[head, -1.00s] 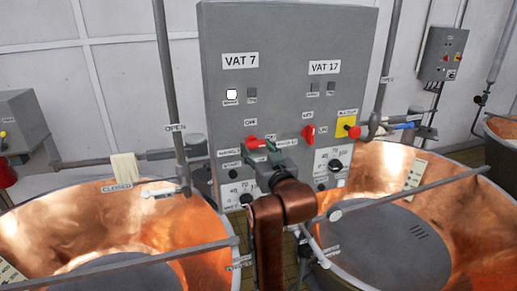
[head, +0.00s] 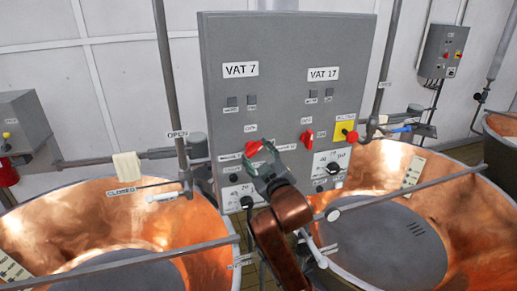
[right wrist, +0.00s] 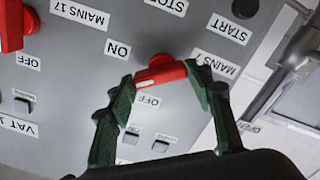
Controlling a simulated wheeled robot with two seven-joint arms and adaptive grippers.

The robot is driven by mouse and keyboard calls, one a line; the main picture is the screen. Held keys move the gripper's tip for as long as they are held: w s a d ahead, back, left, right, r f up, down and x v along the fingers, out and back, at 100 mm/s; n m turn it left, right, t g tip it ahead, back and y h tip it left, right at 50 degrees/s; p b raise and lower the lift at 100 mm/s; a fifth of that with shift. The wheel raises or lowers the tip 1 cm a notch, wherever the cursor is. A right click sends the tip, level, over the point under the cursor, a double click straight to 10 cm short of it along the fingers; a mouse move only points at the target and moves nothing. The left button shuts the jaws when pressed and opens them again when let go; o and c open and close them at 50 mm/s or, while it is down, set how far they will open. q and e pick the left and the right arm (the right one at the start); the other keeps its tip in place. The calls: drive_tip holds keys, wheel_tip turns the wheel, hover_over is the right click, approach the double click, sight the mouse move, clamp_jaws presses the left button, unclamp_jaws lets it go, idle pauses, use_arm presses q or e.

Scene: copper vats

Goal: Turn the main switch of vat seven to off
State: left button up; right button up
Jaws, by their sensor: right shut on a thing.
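The red main switch of vat seven (head: 254,148) sits on the grey panel under the VAT 7 label (head: 240,69). My right gripper (head: 264,163) reaches it from below and hides part of it. In the right wrist view, which is upside down, the red handle (right wrist: 162,74) lies between the two green fingers of my right gripper (right wrist: 163,88), shut on it. The handle lies slanted, its white mark near the OFF label (right wrist: 149,101); the ON label (right wrist: 117,50) is off to one side. The vat seven lamp (head: 231,101) is dark. My left gripper is out of view.

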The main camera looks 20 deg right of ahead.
drive_tip(key=n+p, duration=0.4)
drive_tip(key=n, duration=0.1)
drive_tip(key=shift+r+n, duration=0.2)
drive_tip(key=shift+n, duration=0.1)
drive_tip(key=n+p, duration=0.2)
drive_tip(key=n, duration=0.1)
drive_tip(key=shift+a, duration=0.1)
drive_tip(key=shift+f+n+p, duration=0.1)
drive_tip(key=shift+n+p, duration=0.45)
drive_tip(key=shift+n, duration=0.45)
drive_tip(key=shift+a+f, duration=0.1)
drive_tip(key=o, duration=1.2)
drive_tip(key=shift+c, duration=0.2)
drive_tip(key=s, duration=1.2)
drive_tip(key=shift+d, duration=0.25)
